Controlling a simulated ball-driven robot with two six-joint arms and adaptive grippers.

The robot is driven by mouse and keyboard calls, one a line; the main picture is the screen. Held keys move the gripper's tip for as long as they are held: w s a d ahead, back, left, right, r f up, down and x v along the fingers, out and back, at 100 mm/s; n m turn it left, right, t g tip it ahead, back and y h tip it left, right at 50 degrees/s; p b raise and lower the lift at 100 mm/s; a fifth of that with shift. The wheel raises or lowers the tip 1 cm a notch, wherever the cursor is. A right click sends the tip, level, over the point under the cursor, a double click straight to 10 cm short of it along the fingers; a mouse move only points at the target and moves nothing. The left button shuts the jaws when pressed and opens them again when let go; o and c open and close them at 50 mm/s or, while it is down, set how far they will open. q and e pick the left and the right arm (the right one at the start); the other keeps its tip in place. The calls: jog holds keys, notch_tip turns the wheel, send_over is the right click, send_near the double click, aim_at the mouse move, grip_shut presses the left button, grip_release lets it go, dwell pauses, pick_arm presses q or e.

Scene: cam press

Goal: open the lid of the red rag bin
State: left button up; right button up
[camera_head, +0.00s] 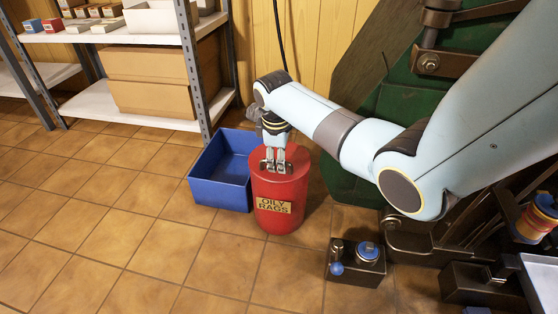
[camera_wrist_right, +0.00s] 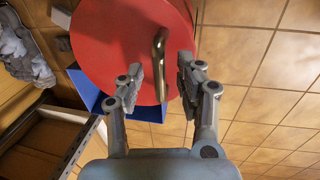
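The red rag bin (camera_head: 280,218), labelled "OILY RAGS", stands upright on the tiled floor. Its round red lid (camera_head: 291,156) looks closed in the head view. In the right wrist view the lid (camera_wrist_right: 105,35) fills the top middle, with a curved brass-coloured handle (camera_wrist_right: 160,62) on it. My right gripper (camera_head: 274,166) is over the lid, pointing down. In the right wrist view its two fingers (camera_wrist_right: 161,75) are apart, one on each side of the handle, with gaps visible. In the head view the gripper hides the handle. My left gripper is in neither view.
A blue open crate (camera_head: 219,179) stands close to the bin's left. A metal shelf (camera_head: 125,104) with cardboard boxes is behind it. A dark control box (camera_head: 356,268) with a blue button is at the right front. Floor at the left front is clear.

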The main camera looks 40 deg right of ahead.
grip_shut()
dwell(0.3)
dwell(0.3)
